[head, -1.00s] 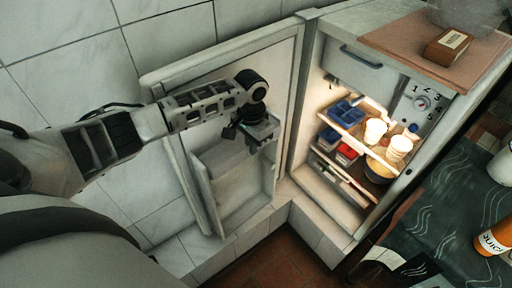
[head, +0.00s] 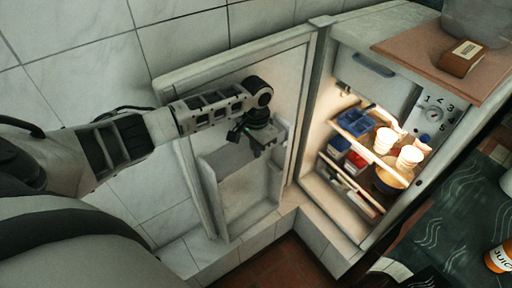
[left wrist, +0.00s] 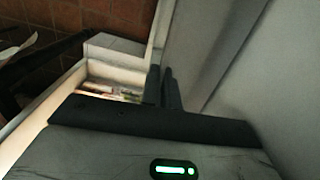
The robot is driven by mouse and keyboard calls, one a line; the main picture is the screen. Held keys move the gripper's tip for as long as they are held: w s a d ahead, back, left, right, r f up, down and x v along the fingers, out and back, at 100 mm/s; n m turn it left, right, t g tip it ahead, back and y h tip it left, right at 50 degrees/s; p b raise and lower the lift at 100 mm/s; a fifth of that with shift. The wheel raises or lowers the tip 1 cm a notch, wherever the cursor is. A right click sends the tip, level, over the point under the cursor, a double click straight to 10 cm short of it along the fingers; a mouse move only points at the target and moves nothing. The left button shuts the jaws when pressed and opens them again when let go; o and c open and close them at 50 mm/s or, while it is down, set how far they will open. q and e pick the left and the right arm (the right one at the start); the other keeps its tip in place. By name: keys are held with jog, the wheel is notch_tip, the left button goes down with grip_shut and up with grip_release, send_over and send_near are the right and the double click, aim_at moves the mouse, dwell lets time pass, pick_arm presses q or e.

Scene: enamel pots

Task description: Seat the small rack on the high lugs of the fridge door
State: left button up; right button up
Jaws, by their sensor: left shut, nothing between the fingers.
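The open fridge door (head: 283,72) stands at the centre of the head view, its inner side facing me. A pale bin with a grey inner face (head: 232,158) is on the door's lower part; I cannot tell whether it is the small rack. My left gripper (head: 262,150) is in front of the door's inner side, just above and right of that bin. In the left wrist view its dark fingers (left wrist: 163,85) are together with nothing between them. The high lugs cannot be made out; the arm and gripper cover part of the door. My right gripper is out of view.
The lit fridge interior (head: 345,100) is right of the door, with cups, blue trays and a bowl on its shelves. A board (head: 420,45) with a brown box lies on top. A dark patterned surface (head: 450,200) with an orange bottle is at lower right. Tiled wall lies behind.

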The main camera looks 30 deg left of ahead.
pick_arm(q)
jog(key=o, duration=0.5)
jog(key=shift+r, duration=0.1)
notch_tip(320, 180, up, 16)
dwell(0.6)
jog(key=s+d+f+t+h, duration=0.25)
jog(key=d+f, duration=0.35)
jog(key=f, duration=0.3)
jog(key=s+d+f+t+h, duration=0.1)
jog(key=s+d+f+t, duration=0.15)
jog(key=d+f, duration=0.5)
jog(key=s+f+t, duration=0.2)
jog(key=s, duration=0.5)
jog(key=s+f+n+t, duration=0.1)
jog(key=s+f+t, duration=0.2)
jog(key=s, duration=0.5)
jog(key=shift+f+y, duration=0.2)
jog(key=shift+y, duration=0.25)
